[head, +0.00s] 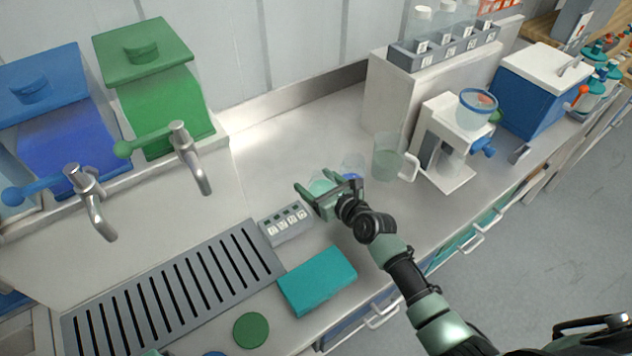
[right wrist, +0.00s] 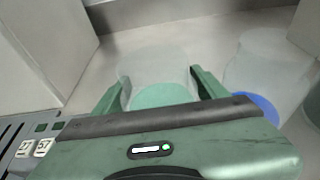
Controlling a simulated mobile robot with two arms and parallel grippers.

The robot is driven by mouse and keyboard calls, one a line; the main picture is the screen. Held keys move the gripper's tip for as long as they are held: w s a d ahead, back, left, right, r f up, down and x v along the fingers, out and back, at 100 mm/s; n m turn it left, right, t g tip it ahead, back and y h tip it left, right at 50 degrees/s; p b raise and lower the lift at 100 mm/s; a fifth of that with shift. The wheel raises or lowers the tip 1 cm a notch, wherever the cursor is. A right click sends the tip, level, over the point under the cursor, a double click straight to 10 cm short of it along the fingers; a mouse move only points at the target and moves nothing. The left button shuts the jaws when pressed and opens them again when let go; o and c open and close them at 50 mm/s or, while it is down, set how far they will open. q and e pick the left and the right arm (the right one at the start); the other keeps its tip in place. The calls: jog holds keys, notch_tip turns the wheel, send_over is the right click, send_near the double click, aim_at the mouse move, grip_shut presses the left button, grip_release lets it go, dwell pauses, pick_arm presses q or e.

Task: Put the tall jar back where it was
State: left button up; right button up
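My right gripper (head: 318,194) is over the counter, with its two fingers on either side of a clear jar with a green disc (head: 320,186). In the right wrist view this jar (right wrist: 155,70) stands out faintly between the fingers. I cannot tell whether they touch it. A second clear jar with a blue disc (head: 353,164) stands just behind and to the right; it also shows in the right wrist view (right wrist: 258,105). The frames do not settle which is the tall jar. My left gripper is not clearly in view.
A clear jug (head: 387,160) and a white dispenser machine (head: 452,150) stand to the right. A small labelled rack (head: 285,226) lies left of my gripper, with a teal block (head: 318,281) and a slotted drain (head: 180,290) nearer. The counter behind the jars is clear.

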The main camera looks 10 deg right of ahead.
jog(key=shift+r, duration=0.3)
jog(key=v, duration=1.2)
jog(key=shift+d+f, duration=0.1)
